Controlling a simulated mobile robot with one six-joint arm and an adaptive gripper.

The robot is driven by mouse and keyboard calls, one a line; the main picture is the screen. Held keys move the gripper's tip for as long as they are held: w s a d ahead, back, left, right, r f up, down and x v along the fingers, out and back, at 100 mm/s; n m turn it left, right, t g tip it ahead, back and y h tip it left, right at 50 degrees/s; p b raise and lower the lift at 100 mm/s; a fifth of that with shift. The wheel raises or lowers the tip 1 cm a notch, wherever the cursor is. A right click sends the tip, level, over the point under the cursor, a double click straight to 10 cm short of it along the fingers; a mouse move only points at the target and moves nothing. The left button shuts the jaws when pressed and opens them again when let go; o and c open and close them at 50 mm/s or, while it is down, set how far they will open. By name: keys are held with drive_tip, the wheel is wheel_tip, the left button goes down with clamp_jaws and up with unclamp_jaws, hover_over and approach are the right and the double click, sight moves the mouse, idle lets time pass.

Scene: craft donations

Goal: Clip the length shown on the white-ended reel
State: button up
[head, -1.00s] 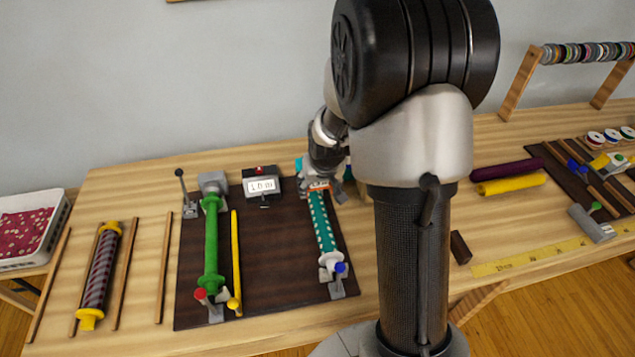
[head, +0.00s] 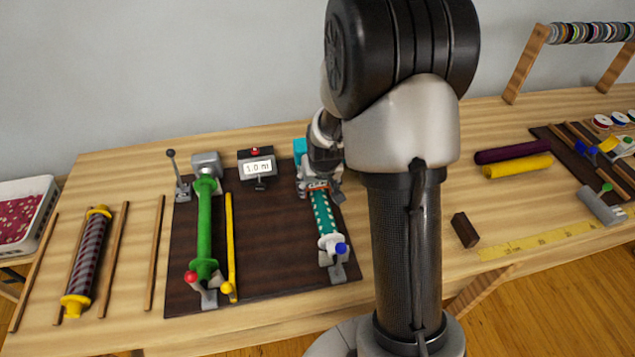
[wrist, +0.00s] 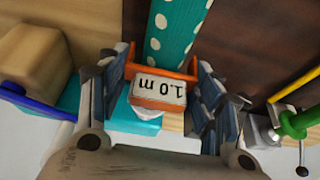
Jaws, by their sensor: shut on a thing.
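The white-ended reel (head: 324,212), wound with teal white-dotted fabric, lies on the right of the dark mat (head: 268,240). Its near end has a blue knob (head: 340,248). My gripper (head: 318,188) is at the reel's far part. In the wrist view my gripper (wrist: 163,95) is shut on an orange clip (wrist: 152,72) with a label reading "1.0 m". The clip lies against or over the dotted fabric (wrist: 168,30); I cannot tell whether it grips it. A counter (head: 257,167) on the mat shows 1.0 m. The reel's far end is mostly hidden by my arm.
A green roller (head: 204,232) with a red knob and a yellow rod (head: 230,245) lie on the mat's left. A lever (head: 177,175) stands at its far-left corner. A wood block (wrist: 30,45) is close beside my gripper. Purple (head: 512,150) and yellow (head: 517,167) rolls lie right.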

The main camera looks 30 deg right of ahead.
drive_tip(key=shift+f, duration=0.1)
idle(0.3)
drive_tip(key=o, duration=0.9)
drive_tip(key=v, duration=1.2)
drive_tip(key=shift+a, duration=0.1)
drive_tip(key=s+a+r+n, duration=0.1)
drive_tip(key=s+a+r, duration=0.2)
drive_tip(key=s, duration=0.4)
drive_tip(key=s+a+r+n, duration=0.1)
drive_tip(key=s+a+r, duration=0.3)
drive_tip(key=s, duration=0.3)
drive_tip(key=s+a+r+n+y, duration=0.1)
drive_tip(key=s+a+r, duration=0.2)
drive_tip(key=s+a, duration=0.3)
drive_tip(key=shift+s+r, duration=0.3)
drive_tip(key=shift+s, duration=0.55)
